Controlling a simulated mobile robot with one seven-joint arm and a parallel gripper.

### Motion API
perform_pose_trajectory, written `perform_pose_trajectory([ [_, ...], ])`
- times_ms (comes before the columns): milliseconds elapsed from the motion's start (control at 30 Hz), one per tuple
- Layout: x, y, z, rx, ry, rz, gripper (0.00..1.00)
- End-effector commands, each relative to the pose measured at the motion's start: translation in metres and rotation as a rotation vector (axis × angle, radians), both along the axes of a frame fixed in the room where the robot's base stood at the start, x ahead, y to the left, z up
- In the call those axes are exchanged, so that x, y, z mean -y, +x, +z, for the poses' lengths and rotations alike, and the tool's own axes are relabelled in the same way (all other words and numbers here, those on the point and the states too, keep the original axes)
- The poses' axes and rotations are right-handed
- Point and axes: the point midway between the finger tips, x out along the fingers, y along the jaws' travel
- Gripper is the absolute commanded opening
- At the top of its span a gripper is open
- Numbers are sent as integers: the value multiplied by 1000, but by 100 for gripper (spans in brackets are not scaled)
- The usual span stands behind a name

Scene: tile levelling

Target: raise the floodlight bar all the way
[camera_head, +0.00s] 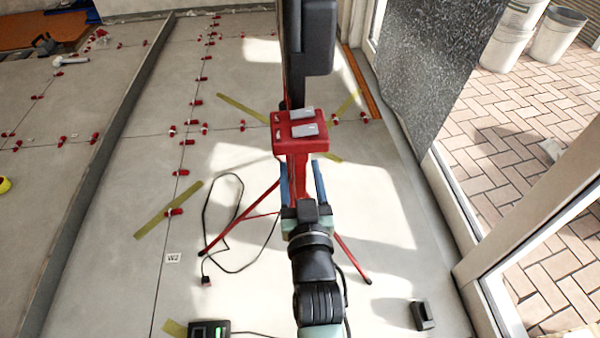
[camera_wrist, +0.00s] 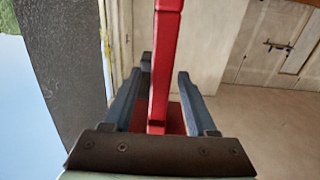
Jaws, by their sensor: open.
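The floodlight stand is a red tripod with a red head box (camera_head: 300,134) in the middle of the head view; its legs spread on the floor. A tall dark bar (camera_head: 308,40), likely the floodlight bar, rises behind the box past the top edge. My gripper (camera_head: 301,170) is open at the stand below the box. In the wrist view, its blue-grey fingers (camera_wrist: 160,80) lie either side of a red upright part (camera_wrist: 164,65), with gaps showing and no grip on it. The wrist and fingers hide part of the stand's lower middle.
A black cable (camera_head: 232,235) loops on the floor left of the stand. A black charger-like box (camera_head: 209,329) and a small dark block (camera_head: 422,315) lie near the front. Red tile clips and yellow strips (camera_head: 168,210) dot the floor. A dark speckled panel (camera_head: 430,70) stands right.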

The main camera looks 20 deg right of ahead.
Motion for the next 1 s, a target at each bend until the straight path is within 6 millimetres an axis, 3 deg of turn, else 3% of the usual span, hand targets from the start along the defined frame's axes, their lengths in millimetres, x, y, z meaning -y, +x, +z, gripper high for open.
perform_pose_trajectory([
  [300,0,2,0,-1,0,0,57],
  [633,0,2,0,-1,0,0,0],
  [1000,0,2,0,-1,0,0,0],
])
